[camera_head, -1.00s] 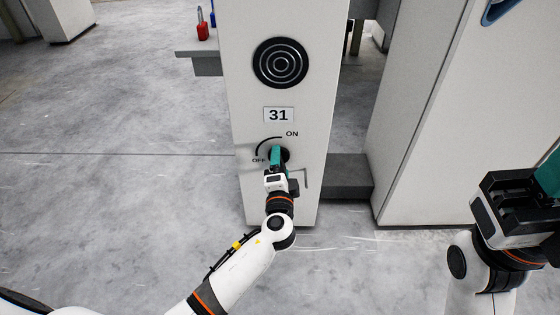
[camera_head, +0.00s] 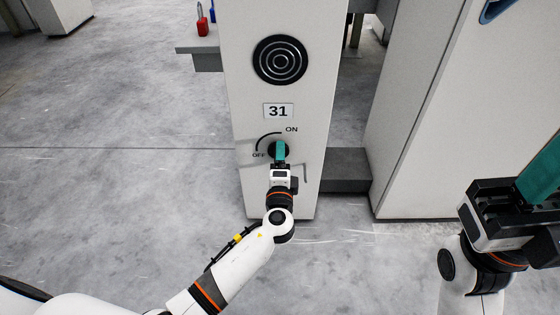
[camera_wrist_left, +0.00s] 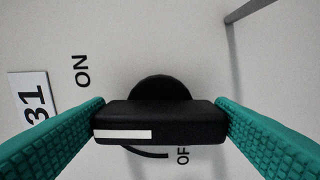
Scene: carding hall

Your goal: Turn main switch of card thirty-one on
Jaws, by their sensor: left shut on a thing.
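The main switch (camera_head: 272,151) is a black rotary knob on the white panel of card 31 (camera_head: 278,111), below its number plate. My left gripper (camera_head: 281,151) reaches it from below and covers part of it. In the left wrist view, my teal fingers (camera_wrist_left: 160,125) are shut on the two ends of the black switch handle (camera_wrist_left: 180,123). The handle's white mark (camera_wrist_left: 123,134) is at its left end, on the number plate's side. The ON label (camera_wrist_left: 82,70) is at upper left there, and the OFF label (camera_wrist_left: 182,155) at lower right. My right gripper (camera_head: 540,175) is cut off by the right edge.
A round black ringed disc (camera_head: 280,60) is above the number plate. A grey ledge (camera_head: 200,47) with a red padlock (camera_head: 202,27) is to the left. Another white cabinet (camera_head: 420,130) stands at the right. The floor at left is clear.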

